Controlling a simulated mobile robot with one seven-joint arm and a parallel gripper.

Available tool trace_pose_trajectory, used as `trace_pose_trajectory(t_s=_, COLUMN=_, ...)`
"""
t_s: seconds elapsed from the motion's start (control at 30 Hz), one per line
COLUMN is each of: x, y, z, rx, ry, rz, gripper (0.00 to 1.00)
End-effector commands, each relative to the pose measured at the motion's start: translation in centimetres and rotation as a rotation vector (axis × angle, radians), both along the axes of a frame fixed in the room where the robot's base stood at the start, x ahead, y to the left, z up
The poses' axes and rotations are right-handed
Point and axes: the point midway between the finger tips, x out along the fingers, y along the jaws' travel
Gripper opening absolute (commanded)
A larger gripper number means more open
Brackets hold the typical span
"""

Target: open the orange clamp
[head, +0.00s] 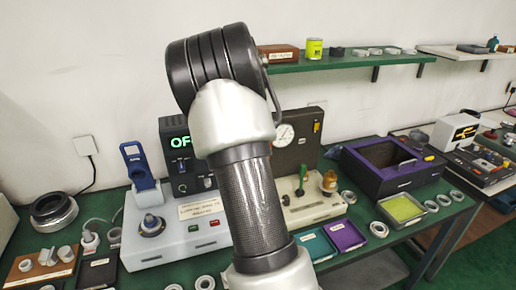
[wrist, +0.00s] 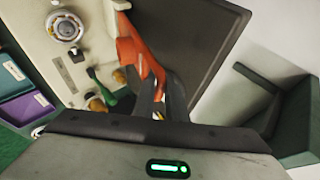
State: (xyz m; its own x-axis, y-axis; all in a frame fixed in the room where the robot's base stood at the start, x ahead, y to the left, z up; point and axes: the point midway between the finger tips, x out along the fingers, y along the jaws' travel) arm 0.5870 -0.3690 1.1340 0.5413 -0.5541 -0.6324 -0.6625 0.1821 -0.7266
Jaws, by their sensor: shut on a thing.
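The orange clamp (wrist: 138,48) shows in the upper middle of the wrist view as a long orange lever. Its lower end runs down between the dark fingers of my gripper (wrist: 160,92), which is shut on it. The fingers and palm hide the clamp's lower part. The clamp stands beside a cream base (wrist: 52,45) and in front of a dark grey panel (wrist: 205,35). In the head view my arm covers the middle of the scene, and I can make out neither the clamp nor my gripper there.
A green lever (head: 302,178) and a brass knob (head: 329,182) stand on the cream base, close to my gripper. Teal (head: 315,244) and purple (head: 345,234) trays lie in front. A purple-edged box (head: 395,191) is to the right. A green shelf (head: 350,63) runs above.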

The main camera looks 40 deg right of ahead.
Motion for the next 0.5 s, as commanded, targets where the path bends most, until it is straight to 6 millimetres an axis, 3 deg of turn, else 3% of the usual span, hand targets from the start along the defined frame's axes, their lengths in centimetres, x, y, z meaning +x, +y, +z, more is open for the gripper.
trace_pose_trajectory(t_s=0.5, x=0.69, y=-0.94, z=0.5, rx=0.0, ry=-0.003, rz=0.002, gripper=0.0)
